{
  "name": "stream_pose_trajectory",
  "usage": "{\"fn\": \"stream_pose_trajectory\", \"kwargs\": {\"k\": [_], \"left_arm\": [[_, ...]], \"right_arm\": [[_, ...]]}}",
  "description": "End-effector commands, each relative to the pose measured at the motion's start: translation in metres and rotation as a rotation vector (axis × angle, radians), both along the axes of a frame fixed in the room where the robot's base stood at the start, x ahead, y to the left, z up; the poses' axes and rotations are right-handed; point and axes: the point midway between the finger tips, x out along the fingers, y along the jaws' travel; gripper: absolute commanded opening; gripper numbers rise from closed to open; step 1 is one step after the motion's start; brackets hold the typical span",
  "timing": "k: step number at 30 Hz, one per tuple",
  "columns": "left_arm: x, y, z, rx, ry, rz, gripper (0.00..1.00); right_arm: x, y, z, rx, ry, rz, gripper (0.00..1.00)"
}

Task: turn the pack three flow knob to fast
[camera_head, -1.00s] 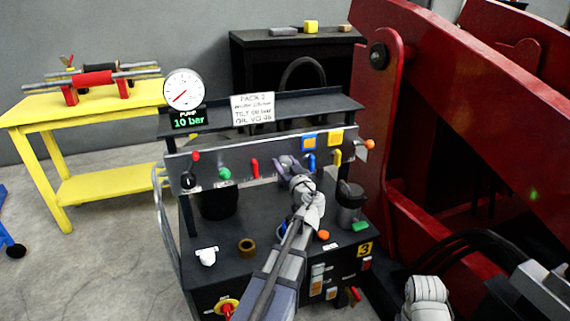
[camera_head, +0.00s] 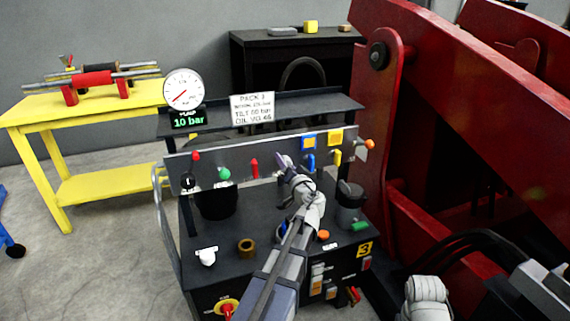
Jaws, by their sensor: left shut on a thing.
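The pack three bench is dark, with a yellow "3" label (camera_head: 365,249) on its front and a grey upright panel (camera_head: 240,172) at its back. My left gripper (camera_head: 284,160) is at this panel, between a red lever (camera_head: 254,168) and a blue lever (camera_head: 311,161). Its fingers are shut on what looks like the flow knob. The knob is hidden behind the fingers, and I cannot read its setting.
A gauge (camera_head: 183,88) with a "10 bar" display and a "PACK 3" sign (camera_head: 252,108) stand above the panel. A dark pot (camera_head: 217,203), a brown ring (camera_head: 246,246) and a grey canister (camera_head: 349,209) stand on the bench. Red machinery (camera_head: 480,120) rises close at right.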

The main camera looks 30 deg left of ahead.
Motion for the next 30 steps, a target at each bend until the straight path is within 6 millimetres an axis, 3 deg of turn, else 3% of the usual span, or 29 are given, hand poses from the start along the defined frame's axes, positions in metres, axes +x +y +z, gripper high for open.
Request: {"fn": "stream_pose_trajectory", "kwargs": {"k": [30], "left_arm": [[0.0002, -0.001, -0.0021, 0.624, 0.732, -0.001, 0.02]], "right_arm": [[0.0, 0.0, -0.0019, 0.0, 0.0, 0.0, 0.5]]}}
